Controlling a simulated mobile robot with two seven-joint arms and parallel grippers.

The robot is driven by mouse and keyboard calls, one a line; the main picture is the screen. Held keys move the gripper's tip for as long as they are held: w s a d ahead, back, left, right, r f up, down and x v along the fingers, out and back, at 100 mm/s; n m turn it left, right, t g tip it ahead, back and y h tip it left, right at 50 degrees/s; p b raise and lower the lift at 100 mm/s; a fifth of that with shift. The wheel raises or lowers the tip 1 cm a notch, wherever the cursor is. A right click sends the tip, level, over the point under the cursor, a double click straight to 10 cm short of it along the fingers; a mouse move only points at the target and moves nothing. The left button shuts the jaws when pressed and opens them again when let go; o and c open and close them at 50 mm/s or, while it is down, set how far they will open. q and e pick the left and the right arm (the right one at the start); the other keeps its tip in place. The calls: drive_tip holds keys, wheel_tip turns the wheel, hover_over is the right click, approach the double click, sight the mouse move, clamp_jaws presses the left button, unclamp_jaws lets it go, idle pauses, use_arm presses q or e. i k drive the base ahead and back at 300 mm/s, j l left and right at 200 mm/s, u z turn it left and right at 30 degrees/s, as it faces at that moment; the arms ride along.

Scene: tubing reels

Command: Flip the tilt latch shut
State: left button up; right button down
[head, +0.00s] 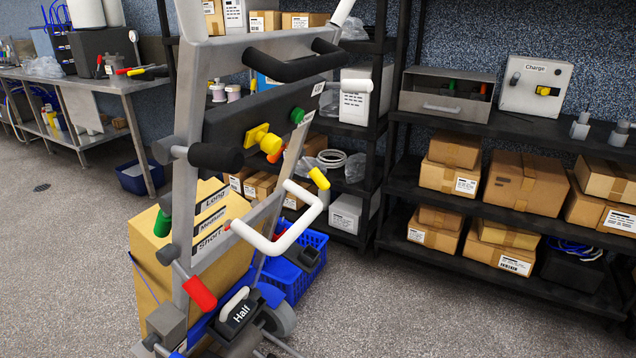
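A tall grey metal hand truck (187,105) stands close in front of me, left of centre. It carries several levers and knobs: a red-gripped lever (199,293) low on the frame, a green-gripped one (162,223) at the left, a yellow knob (271,144) on the dark crossbar, and a yellow-tipped lever (319,178) at the right. A dark block marked Half (241,312) with a pale handle sits near the wheel. No part is labelled as the tilt latch, so I cannot tell which it is or its state. Neither gripper is in view.
A large carton (150,275) and a blue basket (300,270) are behind the truck. Black shelves (500,125) with boxes and a Charge panel (536,90) line the right. A steel bench (120,85) stands at back left. Floor is open at lower right and far left.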

sight(315, 174)
drive_tip(key=i+l+z, duration=0.5)
drive_tip(key=l+z, duration=0.2)
drive_tip(key=i+l+z, duration=0.35)
drive_tip(key=i+l, duration=0.2)
drive_tip(key=i, duration=0.25)
drive_tip(key=i+l, duration=0.15)
drive_tip(key=i, duration=0.3)
drive_tip(key=i+u, duration=0.2)
drive_tip(key=u, duration=0.2)
drive_tip(key=i+u, duration=0.15)
drive_tip(key=u, duration=0.2)
drive_tip(key=i+l+u, duration=0.1)
drive_tip(key=u, duration=0.3)
drive_tip(key=i+u, duration=0.15)
drive_tip(key=u, duration=0.25)
drive_tip(key=i+l+u, duration=0.1)
drive_tip(key=u, duration=0.25)
drive_tip(key=i+l+u, duration=0.15)
drive_tip(key=u, duration=0.25)
drive_tip(key=i+l+u, duration=0.1)
drive_tip(key=u, duration=0.25)
drive_tip(key=i+l+u, duration=0.1)
drive_tip(key=u, duration=0.25)
drive_tip(key=i+l+u, duration=0.1)
drive_tip(key=u, duration=0.25)
drive_tip(key=i+l+u, duration=0.15)
drive_tip(key=l+u, duration=0.25)
drive_tip(key=i+l+u, duration=0.1)
drive_tip(key=l+u, duration=0.35)
drive_tip(key=j, duration=0.1)
